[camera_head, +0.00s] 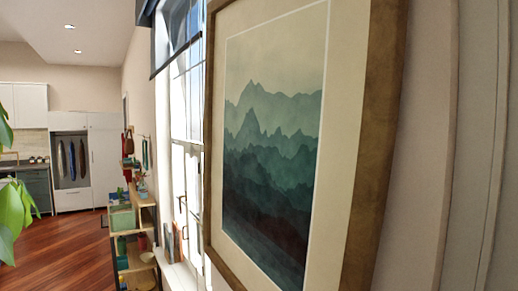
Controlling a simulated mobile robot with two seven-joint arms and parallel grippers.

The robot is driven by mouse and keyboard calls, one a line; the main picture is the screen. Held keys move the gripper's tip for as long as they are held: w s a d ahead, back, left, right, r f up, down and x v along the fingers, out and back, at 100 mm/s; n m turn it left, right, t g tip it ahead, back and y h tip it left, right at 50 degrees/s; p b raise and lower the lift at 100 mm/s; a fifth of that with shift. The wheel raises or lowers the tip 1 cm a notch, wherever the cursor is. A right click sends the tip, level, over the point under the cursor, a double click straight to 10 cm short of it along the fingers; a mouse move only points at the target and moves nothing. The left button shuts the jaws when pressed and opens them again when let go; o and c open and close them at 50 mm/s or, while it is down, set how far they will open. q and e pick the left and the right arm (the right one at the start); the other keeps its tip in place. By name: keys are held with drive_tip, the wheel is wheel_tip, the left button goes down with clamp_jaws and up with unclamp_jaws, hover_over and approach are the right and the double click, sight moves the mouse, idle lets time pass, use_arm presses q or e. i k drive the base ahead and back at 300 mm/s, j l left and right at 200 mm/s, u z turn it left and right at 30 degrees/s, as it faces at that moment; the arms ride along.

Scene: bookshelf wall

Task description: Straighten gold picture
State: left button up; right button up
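A framed picture (267,140) fills the right half of the head view, very close and seen at a slant. Its frame (377,150) is a brown-gold colour, with a cream mat around a print of layered teal mountains. It hangs on a pale wall. The top and bottom of the frame run out of view, and I cannot tell for sure whether it hangs level. Neither of my grippers shows in the view.
A bright window (187,130) with a dark blind (174,40) is left of the picture. A wooden shelf (137,235) with boxes stands below it. Further back are white cabinets (104,165) and open wood floor (68,245). Plant leaves (14,210) show at the left edge.

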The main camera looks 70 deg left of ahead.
sight(302, 98)
drive_tip(key=u, duration=2.15)
drive_tip(key=i+j+z, duration=0.1)
drive_tip(key=z, duration=0.95)
drive_tip(key=j+z, duration=0.35)
drive_tip(key=i+j+z, duration=0.1)
drive_tip(key=j+z, duration=0.45)
drive_tip(key=j, duration=0.3)
drive_tip(key=k+j+z, duration=0.1)
drive_tip(key=j+z, duration=0.15)
drive_tip(key=j, duration=0.2)
drive_tip(key=k+j+z, duration=0.1)
drive_tip(key=j, duration=0.9)
drive_tip(key=k+z, duration=0.05)
